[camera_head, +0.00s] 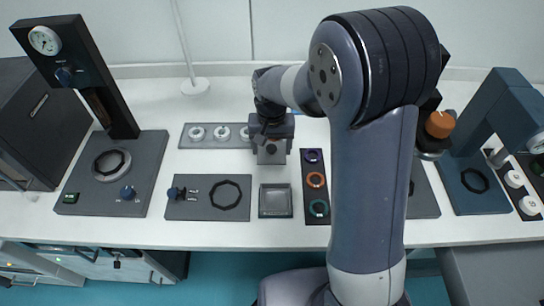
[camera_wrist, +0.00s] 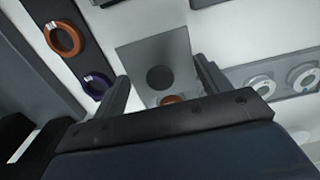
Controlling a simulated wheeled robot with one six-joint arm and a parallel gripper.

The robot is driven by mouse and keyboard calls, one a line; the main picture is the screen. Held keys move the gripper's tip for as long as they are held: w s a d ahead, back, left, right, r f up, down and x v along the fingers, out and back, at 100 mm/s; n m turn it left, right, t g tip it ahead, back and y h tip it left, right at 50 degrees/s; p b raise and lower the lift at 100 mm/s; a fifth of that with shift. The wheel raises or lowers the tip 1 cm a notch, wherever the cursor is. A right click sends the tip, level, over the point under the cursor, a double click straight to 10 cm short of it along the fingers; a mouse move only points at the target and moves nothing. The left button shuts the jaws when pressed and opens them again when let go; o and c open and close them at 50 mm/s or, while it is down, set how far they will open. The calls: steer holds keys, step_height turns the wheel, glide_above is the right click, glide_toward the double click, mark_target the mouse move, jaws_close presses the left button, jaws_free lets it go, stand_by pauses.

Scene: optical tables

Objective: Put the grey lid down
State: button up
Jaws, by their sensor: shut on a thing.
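My gripper (camera_head: 271,134) is over the middle of the white table, behind the small square tray. It is shut on the grey lid (camera_head: 271,157), a light grey square piece with a dark round spot. In the wrist view the lid (camera_wrist: 184,52) shows between and beyond the two fingers (camera_wrist: 163,90). An orange-brown piece (camera_wrist: 172,99) shows by its lower edge; I cannot tell what it belongs to. The fingers' contact with the lid is not clear. I cannot tell if the lid touches the table.
The square grey tray (camera_head: 275,213) lies in front of my gripper. A dark rack (camera_head: 314,169) with coloured rings stands to the right. A grey plate (camera_head: 187,143) with white rings is at the left. A panel (camera_head: 205,212) with a black ring lies front left.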

mark_target(271, 158)
steer(key=shift+f, duration=2.65)
steer(key=shift+f, duration=0.1)
steer(key=shift+f, duration=0.15)
steer(key=o, duration=1)
step_height(271, 158, up, 13)
steer(key=shift+f, duration=0.2)
steer(key=shift+f, duration=0.15)
